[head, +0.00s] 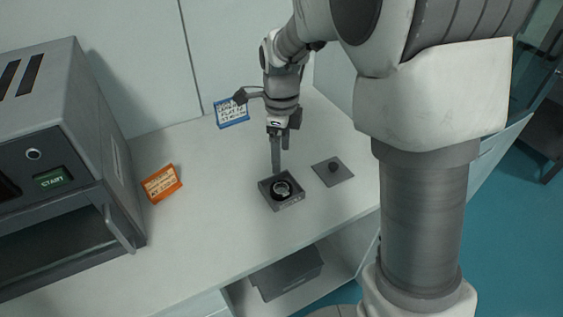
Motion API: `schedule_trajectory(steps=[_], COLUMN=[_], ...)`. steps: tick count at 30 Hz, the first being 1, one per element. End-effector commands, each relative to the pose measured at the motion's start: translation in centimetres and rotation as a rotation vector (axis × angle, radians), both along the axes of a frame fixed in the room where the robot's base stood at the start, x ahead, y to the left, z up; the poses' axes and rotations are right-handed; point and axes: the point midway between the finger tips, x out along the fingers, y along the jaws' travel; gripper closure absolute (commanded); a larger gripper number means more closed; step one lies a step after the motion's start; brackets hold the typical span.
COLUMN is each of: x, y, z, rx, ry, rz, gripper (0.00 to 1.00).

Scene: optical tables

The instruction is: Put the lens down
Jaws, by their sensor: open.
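A black round piece with a pale centre, which looks like the lens (282,189), sits in a small square grey tray (296,202) on the white bench. My gripper (279,166) points down just above the back of this tray, with its fingers open. The fingers overlap in this view, so whether one touches the lens or the tray is hard to tell. Nothing is seen between them.
A blue-edged card (232,113) and an orange card (161,184) stand on the white bench (205,215). A grey machine (62,140) with an open front stands left. A grey bin (288,272) is below.

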Motion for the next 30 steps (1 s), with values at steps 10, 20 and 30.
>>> schedule_trajectory(steps=[10,20,30], x=[-0.9,-6.1,-12.7], y=[-0.7,-4.0,-6.7], z=[2.4,8.5,12.3], rx=[0.011,-0.004,-0.143], ry=[-0.028,-0.172,-0.304], rz=[0.101,0.619,1.185], gripper=[0.14,0.14,0.14])
